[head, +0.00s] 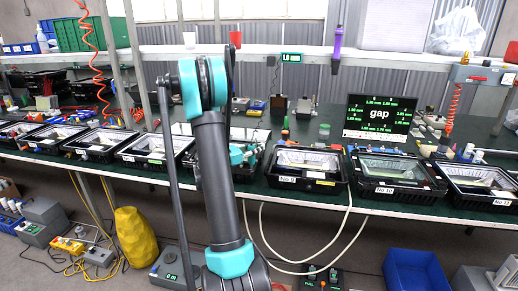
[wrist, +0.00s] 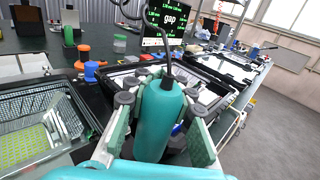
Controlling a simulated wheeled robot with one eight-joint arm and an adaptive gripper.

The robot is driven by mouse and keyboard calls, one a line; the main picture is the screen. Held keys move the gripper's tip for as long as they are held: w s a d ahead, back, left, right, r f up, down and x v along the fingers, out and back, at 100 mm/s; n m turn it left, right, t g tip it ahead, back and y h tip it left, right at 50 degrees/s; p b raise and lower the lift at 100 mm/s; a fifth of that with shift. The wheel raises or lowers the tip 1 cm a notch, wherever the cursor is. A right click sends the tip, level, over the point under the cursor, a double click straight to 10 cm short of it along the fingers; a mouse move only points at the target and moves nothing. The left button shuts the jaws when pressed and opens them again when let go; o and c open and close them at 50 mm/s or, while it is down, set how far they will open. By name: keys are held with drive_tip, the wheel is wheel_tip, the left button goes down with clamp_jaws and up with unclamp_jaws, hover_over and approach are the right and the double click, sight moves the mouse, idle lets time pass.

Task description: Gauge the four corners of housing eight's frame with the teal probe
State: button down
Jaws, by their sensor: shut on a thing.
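My gripper (wrist: 160,135) is shut on the teal probe (wrist: 157,118), a teal bottle-shaped body with a thin dark stem, held between its pads in the wrist view. In the head view my gripper (head: 243,155) is low over the bench, partly behind my arm. The housing there, between the ones to its left and No 9, is taken as housing eight (head: 243,181); my arm hides most of it and its label. In the wrist view an open housing (wrist: 35,112) with a lit yellow-green grid lies at left; its number is not visible. Whether the probe's tip touches a frame cannot be told.
Housing No 9 (head: 306,186) and housing No 10 (head: 395,187) stand to the right along the green bench. A black "gap" screen (head: 379,117) with several mm readings stands behind. A small display (head: 292,58) reads 1.0 mm. White cables hang off the front edge.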

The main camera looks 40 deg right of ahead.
idle(0.3)
wheel_tip(320, 180, up, 6)
drive_tip(key=shift+f, duration=0.1)
idle(0.7)
idle(1.3)
drive_tip(key=c, duration=2)
unclamp_jaws()
drive_tip(key=shift+c, duration=0.2)
clamp_jaws()
